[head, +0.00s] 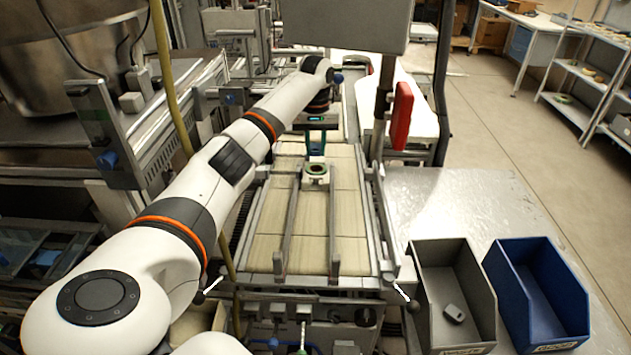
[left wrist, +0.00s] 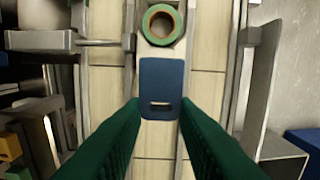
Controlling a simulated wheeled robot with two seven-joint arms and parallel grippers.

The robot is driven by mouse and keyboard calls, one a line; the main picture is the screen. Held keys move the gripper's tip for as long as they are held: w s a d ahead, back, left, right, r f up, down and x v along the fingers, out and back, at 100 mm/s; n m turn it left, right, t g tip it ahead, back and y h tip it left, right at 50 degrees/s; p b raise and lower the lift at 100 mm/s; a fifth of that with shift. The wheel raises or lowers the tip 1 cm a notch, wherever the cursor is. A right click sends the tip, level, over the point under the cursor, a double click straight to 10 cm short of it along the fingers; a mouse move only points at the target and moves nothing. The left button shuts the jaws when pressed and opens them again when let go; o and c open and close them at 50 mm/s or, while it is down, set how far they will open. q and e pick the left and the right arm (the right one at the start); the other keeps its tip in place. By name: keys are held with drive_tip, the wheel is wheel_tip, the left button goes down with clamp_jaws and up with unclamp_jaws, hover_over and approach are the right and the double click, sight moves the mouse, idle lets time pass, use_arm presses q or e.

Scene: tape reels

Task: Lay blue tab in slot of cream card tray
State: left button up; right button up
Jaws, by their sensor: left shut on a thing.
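My left gripper (head: 316,153) reaches over the conveyor from the left in the head view. In the left wrist view the tab is held above the pale belt, between the metal rails. In the head view the tab is too small to tell clearly from the gripper. My right gripper is not in view.
A green tape reel (head: 316,171) sits between the conveyor's rails (head: 334,215), just beyond the tab in the left wrist view (left wrist: 160,25). A grey bin (head: 430,275) with a small grey object and a blue bin (head: 520,262) stand at right. The near belt is clear.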

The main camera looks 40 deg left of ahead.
use_arm(q)
wheel_tip(320, 180, down, 9)
drive_tip(key=shift+f+p, duration=0.2)
drive_tip(key=shift+p, duration=0.8)
drive_tip(key=shift+f, duration=0.15)
drive_tip(key=shift+f, duration=0.3)
drive_tip(key=shift+f, duration=0.3)
drive_tip(key=o, duration=0.9)
drive_tip(key=shift+o, duration=0.2)
drive_tip(key=shift+r, duration=0.65)
wheel_tip(320, 180, up, 12)
drive_tip(key=shift+b, duration=1.05)
